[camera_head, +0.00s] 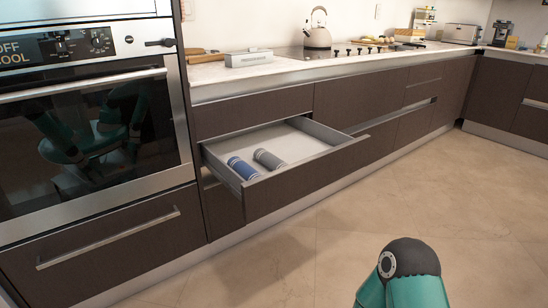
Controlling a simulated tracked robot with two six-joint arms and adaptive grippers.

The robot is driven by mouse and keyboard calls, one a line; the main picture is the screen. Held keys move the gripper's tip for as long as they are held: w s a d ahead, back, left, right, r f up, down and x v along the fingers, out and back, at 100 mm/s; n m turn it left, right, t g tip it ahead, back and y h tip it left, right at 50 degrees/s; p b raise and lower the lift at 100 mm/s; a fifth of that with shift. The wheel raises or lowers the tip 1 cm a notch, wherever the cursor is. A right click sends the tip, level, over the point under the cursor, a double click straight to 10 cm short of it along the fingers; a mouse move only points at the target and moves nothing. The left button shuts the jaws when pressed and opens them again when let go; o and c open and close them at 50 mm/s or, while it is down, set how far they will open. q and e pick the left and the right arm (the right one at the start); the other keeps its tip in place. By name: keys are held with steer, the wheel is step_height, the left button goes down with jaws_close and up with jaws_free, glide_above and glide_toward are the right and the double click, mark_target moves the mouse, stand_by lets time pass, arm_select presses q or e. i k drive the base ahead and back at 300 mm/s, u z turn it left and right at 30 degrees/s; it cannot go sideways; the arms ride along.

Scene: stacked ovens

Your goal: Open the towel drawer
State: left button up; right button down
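The towel drawer (310,178) is pulled out from the dark brown cabinet row, right of the oven. Its inside shows from above, with a pale bottom and grey side walls. A rolled blue towel (243,168) and a rolled grey towel (269,159) lie side by side near its left front. Neither of my grippers shows in the head view. A teal and dark grey joint of one of my arms is at the bottom right, apart from the drawer.
An oven (90,122) stands at left, with a closed drawer (112,240) below it. The countertop (240,70) holds a kettle (318,32), a box (248,59) and a toaster (460,34). The tiled floor (300,265) in front is clear.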

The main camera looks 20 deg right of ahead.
mark_target(317, 156)
steer(key=i, duration=0.85)
steer(key=z, duration=0.05)
